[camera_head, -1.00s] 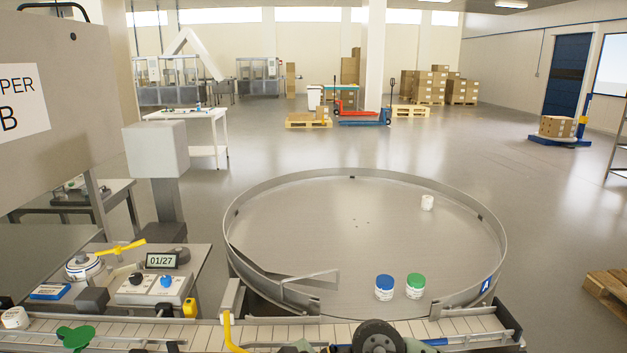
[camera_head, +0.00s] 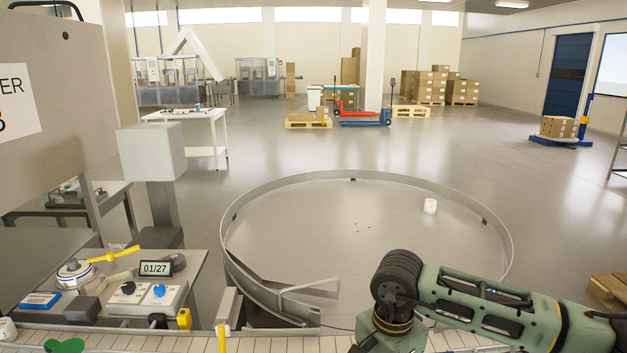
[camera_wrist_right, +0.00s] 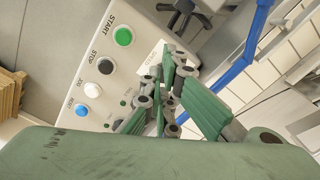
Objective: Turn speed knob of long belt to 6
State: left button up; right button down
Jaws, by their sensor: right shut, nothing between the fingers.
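In the right wrist view, a pale control panel (camera_wrist_right: 82,62) carries a green START button (camera_wrist_right: 123,36), a black STOP button (camera_wrist_right: 105,65), a white JOG button (camera_wrist_right: 91,89) and a blue button (camera_wrist_right: 81,110). My right gripper (camera_wrist_right: 163,101) is shut and empty in front of the panel's right part, which it partly hides. I cannot make out a speed knob or its scale there. In the head view my right arm (camera_head: 490,310) reaches in from the right, its gripper out of frame. The long belt (camera_head: 280,344) runs along the bottom edge. My left gripper is not in view.
At left, a small box (camera_head: 145,298) has black and blue knobs beside a display reading 01/27 (camera_head: 155,268). A blue bar (camera_wrist_right: 248,50) lies right of my fingers.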

notch_tip(320, 180, down, 7)
jog(key=b, duration=0.4)
jog(key=shift+r, duration=0.2)
jog(key=shift+s+b, duration=0.2)
jog(key=shift+b, duration=0.1)
jog(key=shift+s+f, duration=0.1)
jog(key=shift+f, duration=0.1)
jog(key=shift+w, duration=0.2)
jog(key=shift+w+b, duration=0.1)
jog(key=shift+b, duration=0.65)
jog(key=shift+w+a+f+b, duration=0.1)
jog(key=shift+w+a+b, duration=0.25)
jog(key=shift+b, duration=0.4)
jog(key=shift+w+b, duration=0.25)
jog(key=shift+b, duration=0.1)
